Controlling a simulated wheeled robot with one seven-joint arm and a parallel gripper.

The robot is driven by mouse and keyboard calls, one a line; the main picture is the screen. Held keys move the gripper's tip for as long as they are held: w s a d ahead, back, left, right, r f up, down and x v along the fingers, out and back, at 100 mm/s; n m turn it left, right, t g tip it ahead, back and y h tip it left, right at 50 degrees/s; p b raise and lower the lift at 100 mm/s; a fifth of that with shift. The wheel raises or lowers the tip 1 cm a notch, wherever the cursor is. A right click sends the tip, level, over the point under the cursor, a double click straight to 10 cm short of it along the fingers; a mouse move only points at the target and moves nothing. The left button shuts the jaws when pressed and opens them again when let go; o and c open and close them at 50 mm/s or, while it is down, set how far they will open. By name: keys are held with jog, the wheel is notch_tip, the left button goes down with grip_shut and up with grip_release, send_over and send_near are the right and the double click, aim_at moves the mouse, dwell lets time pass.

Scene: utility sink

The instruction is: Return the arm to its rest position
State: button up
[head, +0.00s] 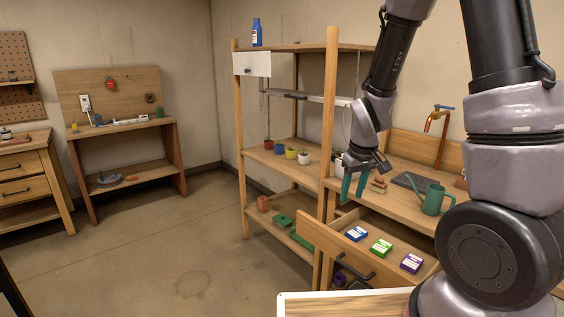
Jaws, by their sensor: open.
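My arm reaches up along the right side of the head view and bends down to my gripper (354,188). The gripper has teal fingers that point down and are apart, with nothing seen between them. It hangs in front of the left end of the wooden bench (408,203), by the shelf's right post. The open drawer (338,238) lies below and to the right of the fingers. It holds a blue packet (356,233), a green packet (381,246) and a purple packet (411,263).
A green watering can (433,199) and a copper tap (436,122) are at the bench. A tall shelf (331,110) with small pots stands close left of my gripper. The drawer juts out over the floor. Open floor (180,255) lies to the left.

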jog(key=s+d+r+m+t, duration=0.2)
jog(key=s+r, duration=0.5)
jog(key=r, duration=0.6)
jog(key=s+d+r+m+t+y, duration=0.1)
jog(key=s+r+m, duration=0.4)
jog(key=r, duration=0.9)
jog(key=shift+s+d+r+m+t+y, duration=0.15)
jog(key=shift+s+d+m+t+y, duration=0.25)
jog(key=shift+s+t, duration=0.55)
